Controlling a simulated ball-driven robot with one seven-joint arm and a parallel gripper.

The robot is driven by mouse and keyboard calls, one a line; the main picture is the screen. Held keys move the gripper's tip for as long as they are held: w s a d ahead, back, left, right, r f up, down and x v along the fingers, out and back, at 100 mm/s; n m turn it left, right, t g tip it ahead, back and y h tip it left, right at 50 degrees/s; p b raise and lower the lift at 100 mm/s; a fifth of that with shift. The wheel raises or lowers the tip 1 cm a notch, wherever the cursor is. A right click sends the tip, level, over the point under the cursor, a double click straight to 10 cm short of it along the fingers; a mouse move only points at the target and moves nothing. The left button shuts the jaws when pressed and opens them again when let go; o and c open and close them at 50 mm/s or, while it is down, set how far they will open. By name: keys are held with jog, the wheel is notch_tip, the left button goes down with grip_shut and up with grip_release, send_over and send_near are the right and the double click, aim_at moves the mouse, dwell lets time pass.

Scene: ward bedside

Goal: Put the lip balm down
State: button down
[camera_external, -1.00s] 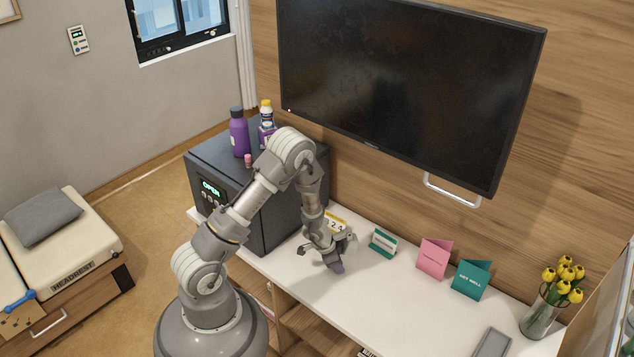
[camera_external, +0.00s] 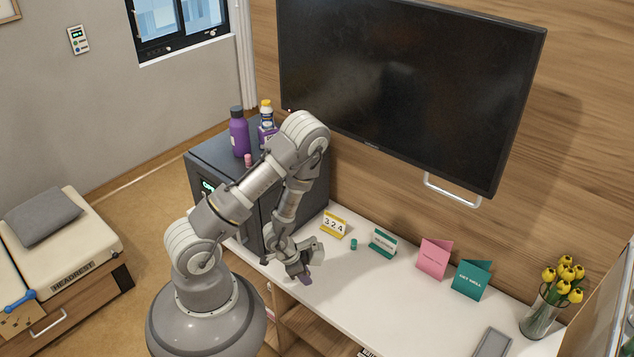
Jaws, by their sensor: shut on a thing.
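My gripper (camera_external: 302,272) is low over the white counter (camera_external: 390,300), near its front edge and in front of the dark safe. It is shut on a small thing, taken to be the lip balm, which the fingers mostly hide. A dark purple patch shows at the fingertips; I cannot tell if it is the balm or part of the gripper, nor whether it touches the counter.
A small teal cylinder (camera_external: 354,244) stands between a yellow calendar (camera_external: 334,225) and a green-white card (camera_external: 383,242). Pink (camera_external: 433,259) and teal (camera_external: 472,280) cards, a tulip vase (camera_external: 541,317) and a grey slab (camera_external: 492,343) are further right. Bottles stand on the safe (camera_external: 222,170).

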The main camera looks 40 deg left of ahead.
jog(key=shift+s+a+p, duration=0.15)
jog(key=shift+s+p, duration=0.4)
jog(key=shift+s+a+p, duration=0.15)
jog(key=shift+s+p, duration=0.35)
jog(key=shift+s, duration=0.05)
jog(key=shift+w, duration=0.1)
